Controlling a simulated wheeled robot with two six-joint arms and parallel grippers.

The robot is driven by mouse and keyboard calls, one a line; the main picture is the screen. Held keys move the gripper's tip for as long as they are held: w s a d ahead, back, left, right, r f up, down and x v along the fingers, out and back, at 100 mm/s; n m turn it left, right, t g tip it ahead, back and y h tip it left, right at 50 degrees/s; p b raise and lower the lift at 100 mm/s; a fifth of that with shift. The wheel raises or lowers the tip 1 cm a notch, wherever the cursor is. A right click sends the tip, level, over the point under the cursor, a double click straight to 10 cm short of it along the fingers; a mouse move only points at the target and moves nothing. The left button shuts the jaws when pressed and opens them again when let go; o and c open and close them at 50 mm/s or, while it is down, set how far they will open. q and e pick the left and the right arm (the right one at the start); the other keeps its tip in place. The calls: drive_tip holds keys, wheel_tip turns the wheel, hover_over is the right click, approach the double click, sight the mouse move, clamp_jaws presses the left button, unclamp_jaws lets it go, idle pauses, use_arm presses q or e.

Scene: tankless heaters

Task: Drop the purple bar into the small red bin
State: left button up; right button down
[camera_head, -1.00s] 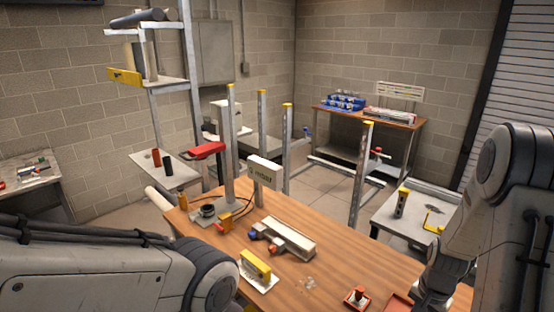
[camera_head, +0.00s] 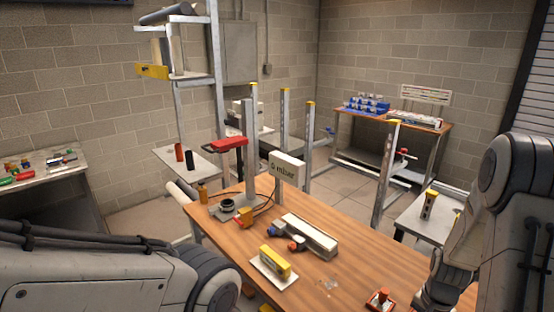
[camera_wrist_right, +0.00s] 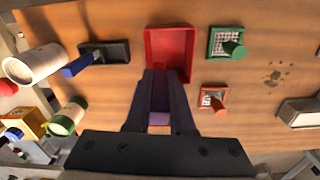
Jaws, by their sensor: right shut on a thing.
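In the right wrist view, my right gripper (camera_wrist_right: 165,78) is shut on the purple bar (camera_wrist_right: 158,118), which shows between the dark fingers. The fingertips overlap the near edge of a shallow red bin (camera_wrist_right: 170,45) on the wooden table. The height of the bar above the bin cannot be told. In the head view the right gripper is below the frame; only my right arm shows at the right. My left arm shows at the lower left, but its gripper is not in view.
Near the bin are a green square holder (camera_wrist_right: 226,42), a small red square holder (camera_wrist_right: 213,98), a black tray (camera_wrist_right: 104,52) with a blue-handled item, and white cylinders at the left.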

drive_tip(key=c, duration=0.7)
unclamp_jaws()
drive_tip(key=shift+r, duration=0.1)
wheel_tip(320, 180, up, 10)
drive_tip(key=shift+r+b, duration=0.2)
drive_tip(key=shift+b, duration=0.8)
